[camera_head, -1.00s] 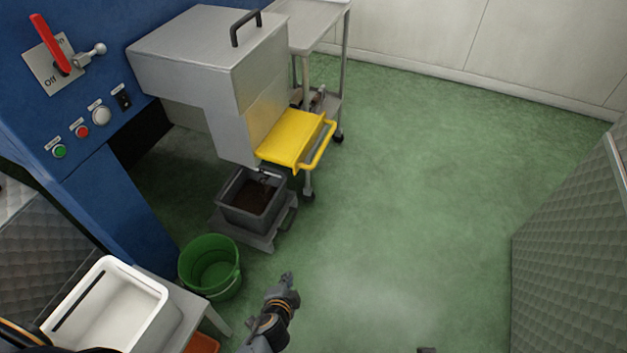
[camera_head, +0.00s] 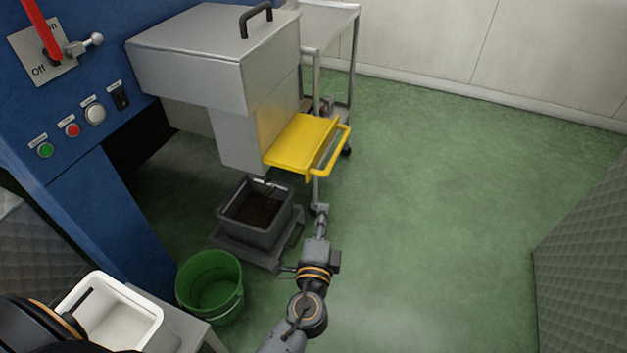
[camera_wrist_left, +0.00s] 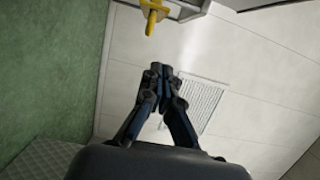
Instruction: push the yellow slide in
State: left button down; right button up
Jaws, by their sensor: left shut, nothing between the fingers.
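The yellow slide (camera_head: 301,143) sticks out of the side of the grey metal housing (camera_head: 215,70), with its bar handle (camera_head: 332,152) at the outer end. My left gripper (camera_head: 321,210) is shut and empty. In the head view it shows below the slide's handle, apart from it. In the left wrist view the shut fingers (camera_wrist_left: 160,72) point toward a small yellow part (camera_wrist_left: 152,16) at the top, with a gap between them. My right gripper is not in view.
A grey bin (camera_head: 255,212) with dark contents stands under the housing, beside a green bucket (camera_head: 210,287). A wheeled metal trolley (camera_head: 330,30) stands behind the slide. A white tub (camera_head: 112,312) is at lower left. Green floor on the right is clear.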

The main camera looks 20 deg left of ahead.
pick_arm(q)
send_near(311, 164)
jog(key=w+d, duration=0.4)
jog(key=w, duration=0.1)
jog(key=a+p, duration=0.1)
jog(key=a, duration=0.3)
jog(key=shift+a+r, duration=0.1)
jog(key=shift+r, duration=0.05)
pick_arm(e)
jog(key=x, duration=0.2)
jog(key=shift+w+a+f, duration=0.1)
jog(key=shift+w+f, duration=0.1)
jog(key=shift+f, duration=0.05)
pick_arm(q)
jog(key=shift+a, duration=0.45)
jog(key=a, duration=1.1)
jog(key=shift+w, duration=0.2)
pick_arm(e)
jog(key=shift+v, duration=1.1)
pick_arm(q)
jog(key=shift+r, duration=0.15)
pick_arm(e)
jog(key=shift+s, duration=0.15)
